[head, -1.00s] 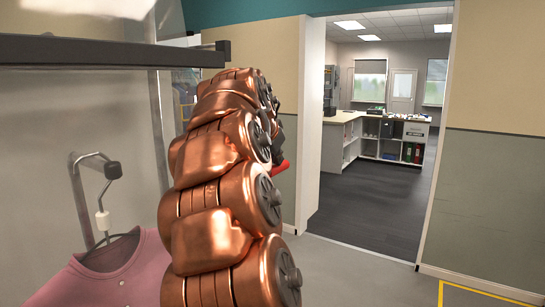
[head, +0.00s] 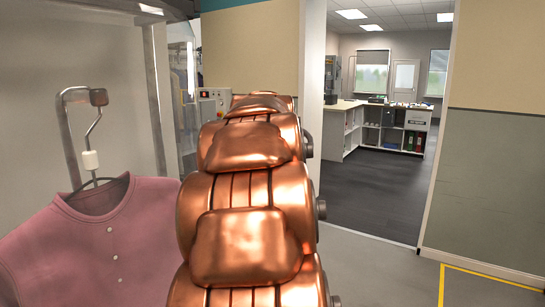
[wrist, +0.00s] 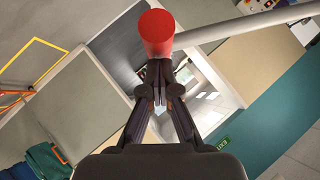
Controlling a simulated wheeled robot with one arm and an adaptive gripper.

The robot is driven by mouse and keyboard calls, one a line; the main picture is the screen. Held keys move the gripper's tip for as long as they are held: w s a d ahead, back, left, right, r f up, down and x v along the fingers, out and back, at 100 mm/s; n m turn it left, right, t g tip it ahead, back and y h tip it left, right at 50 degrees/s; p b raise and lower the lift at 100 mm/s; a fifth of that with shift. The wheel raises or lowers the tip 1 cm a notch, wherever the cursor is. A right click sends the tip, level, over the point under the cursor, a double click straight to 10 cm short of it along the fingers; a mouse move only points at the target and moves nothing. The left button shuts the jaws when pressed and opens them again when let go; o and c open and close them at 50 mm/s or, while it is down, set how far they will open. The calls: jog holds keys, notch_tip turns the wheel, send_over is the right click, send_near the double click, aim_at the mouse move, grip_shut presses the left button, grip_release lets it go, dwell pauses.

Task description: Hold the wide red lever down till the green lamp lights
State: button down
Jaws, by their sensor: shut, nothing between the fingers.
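In the wrist view, the red lever end (wrist: 157,32) is a thick red cylinder at the top middle. A pale grey bar (wrist: 240,27) runs from it to the right. My gripper (wrist: 160,68) is shut and empty, its fingertips pointing at the red end and overlapping its lower edge in the picture. I cannot tell whether they touch it. In the head view my copper-coloured arm hides the gripper and the lever. I cannot make out a lit green lamp.
A pink shirt (head: 95,240) hangs on a hanger at the left of the head view. A small control box (head: 214,98) shows behind my arm. A doorway at the right opens onto a room with a white counter (head: 385,120). The floor before it is clear.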

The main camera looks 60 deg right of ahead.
jog(key=shift+w+a+f, duration=0.15)
jog(key=shift+f, duration=0.75)
jog(key=shift+s+a+f+y, duration=0.1)
jog(key=shift+s+f+y, duration=0.15)
jog(key=shift+f+y, duration=0.1)
dwell(0.5)
jog(key=shift+r, duration=0.15)
jog(key=s+a+r, duration=0.6)
jog(key=a+r, duration=0.1)
jog(key=r, duration=0.3)
jog(key=shift+s+r+b, duration=0.3)
jog(key=shift+r+b, duration=0.1)
